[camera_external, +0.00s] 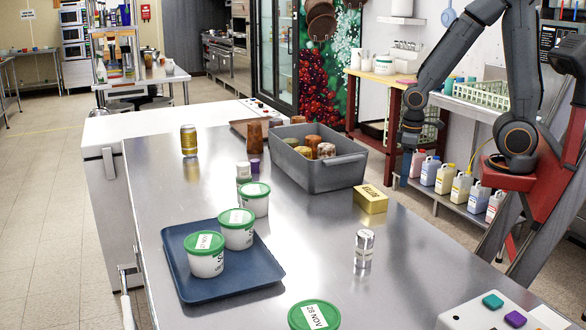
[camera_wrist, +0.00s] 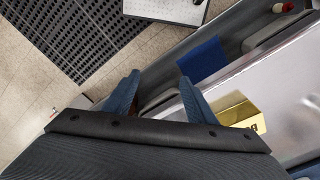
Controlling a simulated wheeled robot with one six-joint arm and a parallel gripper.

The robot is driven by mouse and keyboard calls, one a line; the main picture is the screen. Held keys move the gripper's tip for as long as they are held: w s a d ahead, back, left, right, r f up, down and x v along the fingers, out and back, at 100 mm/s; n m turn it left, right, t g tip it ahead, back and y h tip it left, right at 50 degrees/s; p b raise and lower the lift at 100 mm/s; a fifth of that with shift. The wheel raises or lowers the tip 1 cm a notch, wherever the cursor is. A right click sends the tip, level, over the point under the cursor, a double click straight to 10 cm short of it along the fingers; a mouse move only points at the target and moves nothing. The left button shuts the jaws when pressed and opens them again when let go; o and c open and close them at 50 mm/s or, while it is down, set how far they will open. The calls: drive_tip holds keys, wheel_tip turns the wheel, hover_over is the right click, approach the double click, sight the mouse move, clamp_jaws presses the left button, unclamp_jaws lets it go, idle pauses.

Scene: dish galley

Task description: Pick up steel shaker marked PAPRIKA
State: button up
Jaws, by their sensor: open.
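A steel shaker (camera_external: 364,248) with a white label stands upright on the steel counter at the right of centre in the external view. Its lettering is too small to read surely. A second small pale cylinder (camera_external: 243,172) stands farther back, beside the green-lidded tubs; I cannot tell if it is also a shaker. My gripper (camera_external: 409,150) hangs past the counter's right edge, well behind and right of the steel shaker. In the wrist view my gripper (camera_wrist: 158,92) is open, with nothing between its fingers. I cannot make out the shaker surely there.
A yellow butter block (camera_external: 370,200) lies between the shaker and a grey bin (camera_external: 318,172) of jars; it also shows in the wrist view (camera_wrist: 236,108). A blue tray (camera_external: 215,285) holds tubs. A green-lidded tub (camera_external: 314,316) stands in front. The counter around the shaker is clear.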

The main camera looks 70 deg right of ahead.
drive_tip(key=shift+o, duration=0.3)
drive_tip(key=shift+r, duration=0.1)
idle(0.3)
wheel_tip(320, 180, up, 13)
drive_tip(key=n+t+y+p, duration=0.3)
drive_tip(key=n, duration=0.6)
hover_over(369, 232)
drive_tip(key=s+d, duration=0.2)
drive_tip(key=f, duration=0.4)
drive_tip(key=shift+w+a+f, duration=0.15)
drive_tip(key=shift+a+f, duration=0.05)
drive_tip(key=shift+f, duration=0.15)
drive_tip(key=shift+w+a+f, duration=0.1)
drive_tip(key=shift+f, duration=0.45)
drive_tip(key=shift+p+x, duration=0.9)
drive_tip(key=shift+x, duration=2.6)
drive_tip(key=shift+a, duration=0.15)
